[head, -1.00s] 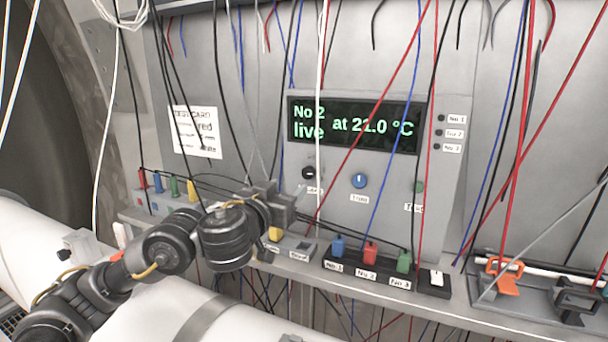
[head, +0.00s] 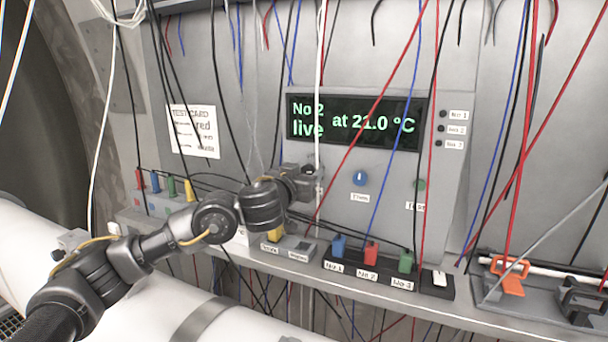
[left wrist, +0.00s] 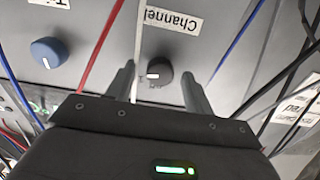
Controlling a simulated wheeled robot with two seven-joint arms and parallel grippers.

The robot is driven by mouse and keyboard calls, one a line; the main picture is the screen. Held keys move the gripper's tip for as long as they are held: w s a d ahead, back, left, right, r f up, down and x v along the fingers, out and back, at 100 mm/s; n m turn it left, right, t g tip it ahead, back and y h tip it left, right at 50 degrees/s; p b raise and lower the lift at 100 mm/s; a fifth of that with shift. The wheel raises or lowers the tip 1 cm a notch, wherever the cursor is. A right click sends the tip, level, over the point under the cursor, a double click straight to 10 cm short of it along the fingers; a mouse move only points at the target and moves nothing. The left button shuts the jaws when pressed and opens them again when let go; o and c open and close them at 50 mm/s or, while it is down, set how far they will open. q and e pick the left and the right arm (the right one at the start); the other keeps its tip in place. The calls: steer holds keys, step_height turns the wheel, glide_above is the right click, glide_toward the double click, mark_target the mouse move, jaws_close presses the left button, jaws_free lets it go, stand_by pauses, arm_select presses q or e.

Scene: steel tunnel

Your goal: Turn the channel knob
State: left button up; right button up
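The channel knob (left wrist: 158,72) is small and black with a pale pointer mark. The Channel label (left wrist: 172,20) shows upside down beside it in the left wrist view. My left gripper (left wrist: 158,84) is open, with one finger on each side of the knob in that view. I cannot tell whether the fingers touch it. In the head view the left gripper (head: 312,182) is at the panel, below the display, and hides most of the knob. The display (head: 354,123) reads No 2 live at 21.0 °C. My right gripper is not in view.
A blue knob (head: 359,178) and a green button (head: 419,184) sit to the right on the panel. Blue, red and green plugs, such as the red one (head: 371,254), stand on the ledge below. Thin wires hang across the panel, a white one (head: 318,120) close to the gripper.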

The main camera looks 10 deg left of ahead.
arm_select(q)
steer(key=c, duration=1)
steer(key=shift+o, duration=0.2)
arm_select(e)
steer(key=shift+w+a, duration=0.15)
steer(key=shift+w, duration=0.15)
arm_select(q)
steer(key=shift+f+m, duration=0.1)
steer(key=shift+m, duration=0.2)
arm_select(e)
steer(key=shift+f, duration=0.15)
arm_select(q)
steer(key=shift+m+b, duration=1.45)
steer(key=shift+m, duration=2.15)
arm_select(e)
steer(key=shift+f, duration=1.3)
